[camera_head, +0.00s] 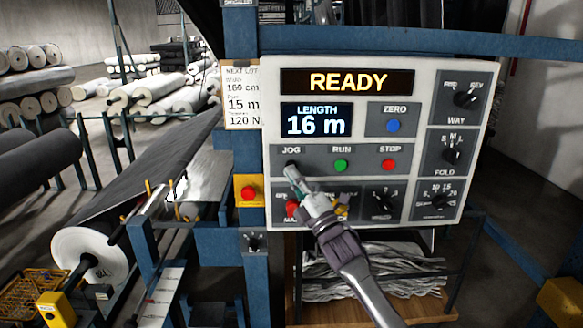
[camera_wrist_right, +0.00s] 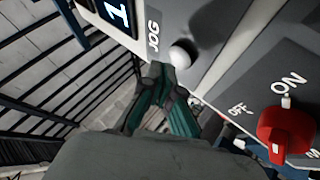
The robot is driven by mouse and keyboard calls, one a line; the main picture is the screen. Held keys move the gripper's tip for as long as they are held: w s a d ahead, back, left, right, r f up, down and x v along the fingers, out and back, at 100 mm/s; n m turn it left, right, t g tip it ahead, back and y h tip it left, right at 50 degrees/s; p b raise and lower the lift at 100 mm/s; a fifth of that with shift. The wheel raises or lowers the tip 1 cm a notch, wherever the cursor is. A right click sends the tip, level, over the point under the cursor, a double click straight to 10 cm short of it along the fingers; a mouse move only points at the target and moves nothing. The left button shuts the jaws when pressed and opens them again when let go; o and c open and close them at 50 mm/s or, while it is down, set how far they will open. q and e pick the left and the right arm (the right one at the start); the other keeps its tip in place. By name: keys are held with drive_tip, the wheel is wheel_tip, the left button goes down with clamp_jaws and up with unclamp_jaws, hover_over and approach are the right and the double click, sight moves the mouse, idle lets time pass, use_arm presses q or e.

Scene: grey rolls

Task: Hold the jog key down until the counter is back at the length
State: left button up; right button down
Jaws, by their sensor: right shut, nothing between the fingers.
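The white control panel (camera_head: 420,120) faces me, with READY on its upper display (camera_head: 347,82). The length counter (camera_head: 316,119) reads 16 m. A card (camera_head: 242,97) on the left post shows NEXT LOT, 160 cm, 15 m and 120 N. The jog key (camera_head: 291,164) is at the panel's left, mostly behind my fingertips; in the right wrist view it is a pale round knob (camera_wrist_right: 183,53). My right gripper (camera_head: 291,171) is shut and empty, its tips beside the key in the right wrist view (camera_wrist_right: 160,75). I cannot tell whether they touch it. My left gripper is out of view.
Beside the jog key are the green run key (camera_head: 341,165) and red stop key (camera_head: 389,165). The blue zero key (camera_head: 393,126) is above. A red knob (camera_wrist_right: 287,130) sits below. A red emergency button (camera_head: 248,193) is on the left post; a fabric roll (camera_head: 90,255) lies left.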

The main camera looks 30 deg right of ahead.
drive_tip(key=shift+w+d, duration=0.1)
drive_tip(key=shift+w, duration=0.05)
idle(0.5)
drive_tip(key=shift+w+d, duration=0.15)
drive_tip(key=shift+w, duration=0.1)
drive_tip(key=shift+w+d+b, duration=0.2)
drive_tip(key=shift+w+b, duration=0.15)
drive_tip(key=shift+b, duration=0.15)
idle(0.6)
drive_tip(key=shift+s, duration=0.1)
idle(2.7)
drive_tip(key=shift+s+a, duration=0.45)
drive_tip(key=shift+s, duration=0.2)
drive_tip(key=s+a, duration=0.1)
drive_tip(key=s+p, duration=0.1)
drive_tip(key=s+a, duration=0.1)
drive_tip(key=s, duration=0.1)
drive_tip(key=shift+s+a, duration=0.1)
drive_tip(key=shift+a, duration=0.2)
